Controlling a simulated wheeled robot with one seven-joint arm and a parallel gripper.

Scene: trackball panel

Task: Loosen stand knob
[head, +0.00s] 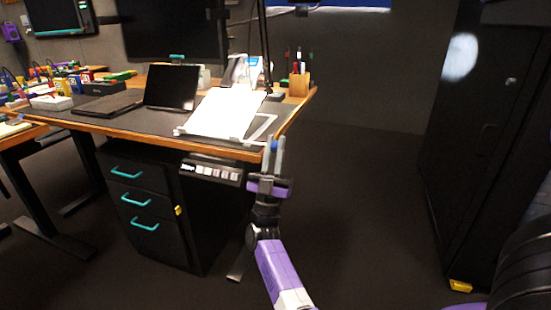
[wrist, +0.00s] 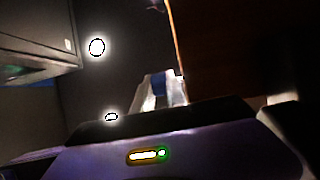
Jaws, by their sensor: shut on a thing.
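The stand (head: 268,127) is a pale frame on the desk's right end with a white sheet leaning on it. My gripper (head: 274,146) is at the desk's front right corner, fingers pointing up and away. It is shut on a small blue piece, which looks like the stand knob (head: 275,145). In the wrist view the blue knob (wrist: 157,90) sits between my two pale fingers (wrist: 158,88). Most of the knob is hidden by the fingers, and how it joins the stand cannot be seen.
The wooden desk edge (head: 296,112) runs close beside my gripper. A tall dark cabinet (head: 480,130) stands at right. The floor between is clear.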

